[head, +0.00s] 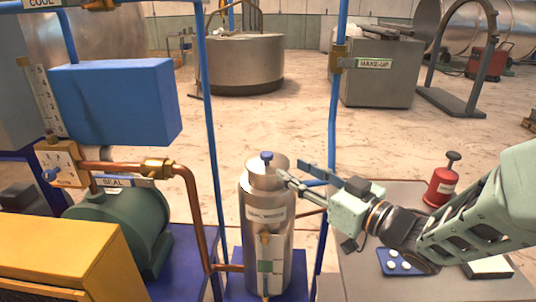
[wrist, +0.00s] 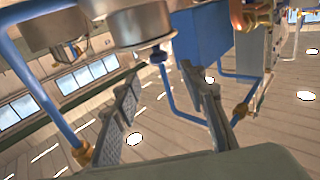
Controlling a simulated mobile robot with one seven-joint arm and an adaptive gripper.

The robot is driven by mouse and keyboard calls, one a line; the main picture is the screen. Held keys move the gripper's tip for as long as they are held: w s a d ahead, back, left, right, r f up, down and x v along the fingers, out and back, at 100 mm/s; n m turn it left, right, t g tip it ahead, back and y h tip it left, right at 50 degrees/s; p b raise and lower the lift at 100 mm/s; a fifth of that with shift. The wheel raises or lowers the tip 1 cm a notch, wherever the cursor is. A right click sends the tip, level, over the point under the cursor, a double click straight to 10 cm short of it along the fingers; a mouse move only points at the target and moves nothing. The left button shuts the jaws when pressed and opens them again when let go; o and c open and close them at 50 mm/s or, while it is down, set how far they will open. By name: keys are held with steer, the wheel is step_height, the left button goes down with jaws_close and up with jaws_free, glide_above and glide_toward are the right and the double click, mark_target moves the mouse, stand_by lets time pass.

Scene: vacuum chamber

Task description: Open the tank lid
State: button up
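The tank (head: 266,238) is a silver upright cylinder with a "SEAL WATER" label, standing left of my gripper in the head view. Its round metal lid (head: 262,179) sits on top, with a small blue knob (head: 267,156) standing up from it. My gripper (head: 292,170) is open and empty, its two fingers pointing left towards the lid from the right side. In the wrist view, which looks upside down, the blue knob (wrist: 158,57) shows between and beyond the spread fingers (wrist: 162,80). Whether a finger touches the lid is hard to tell.
Blue frame posts (head: 332,120) rise behind the tank. A copper pipe (head: 190,195) and green motor (head: 122,232) stand to its left. At right, a grey table (head: 360,270) carries a red canister (head: 441,186) and a blue tray (head: 392,268). Open floor lies behind.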

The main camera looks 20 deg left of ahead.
mark_target(271, 157)
steer(key=x, duration=1)
steer(key=shift+w, duration=0.25)
steer(key=shift+c, duration=0.2)
jaws_close()
